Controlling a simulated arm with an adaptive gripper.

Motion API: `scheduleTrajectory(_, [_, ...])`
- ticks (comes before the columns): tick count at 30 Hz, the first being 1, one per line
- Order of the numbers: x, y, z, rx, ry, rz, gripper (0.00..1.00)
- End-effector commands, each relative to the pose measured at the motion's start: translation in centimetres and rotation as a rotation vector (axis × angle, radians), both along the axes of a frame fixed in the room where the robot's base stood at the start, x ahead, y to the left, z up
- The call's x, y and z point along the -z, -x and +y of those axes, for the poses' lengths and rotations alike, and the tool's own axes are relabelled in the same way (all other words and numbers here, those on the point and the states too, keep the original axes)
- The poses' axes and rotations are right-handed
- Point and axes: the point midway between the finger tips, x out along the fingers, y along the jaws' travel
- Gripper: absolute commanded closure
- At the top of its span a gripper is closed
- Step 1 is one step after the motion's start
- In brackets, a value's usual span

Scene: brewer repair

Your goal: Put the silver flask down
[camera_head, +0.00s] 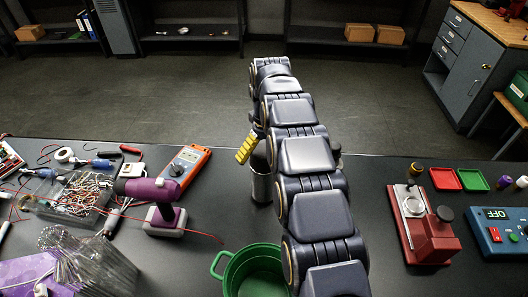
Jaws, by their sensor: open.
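The silver flask (262,184) stands upright on the dark table, just left of my arm near the table's far edge. Its right side is hidden behind the arm. My gripper (248,148) is mostly hidden by my own arm links; a yellow ridged piece of it shows at the upper left of the flask. The gripper is open, beside and above the flask's upper part. The arm hides whether any finger touches the flask.
A green pot (254,270) stands in front of the flask. A purple drill (152,192), orange multimeter (183,166) and wire-filled bin (80,195) crowd the left. A red device (425,235), two small trays (458,179) and a blue control box (503,232) stand right.

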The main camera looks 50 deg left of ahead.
Motion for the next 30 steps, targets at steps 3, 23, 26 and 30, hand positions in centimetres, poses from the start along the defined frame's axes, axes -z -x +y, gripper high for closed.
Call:
scheduleTrajectory(3, [-2.2, -0.1, 0.0, 0.0, -0.004, -0.004, 0.0])
scheduleTrajectory(23, [-10.9, 0.0, 0.0, -0.002, 0.0, 0.0, 0.0])
scheduleTrajectory(26, [-11.2, 0.0, 0.0, -0.001, 0.0, 0.0, 0.0])
scheduleTrajectory(30, [-11.3, 0.0, -0.1, 0.001, 0.001, 0.001, 0.0])
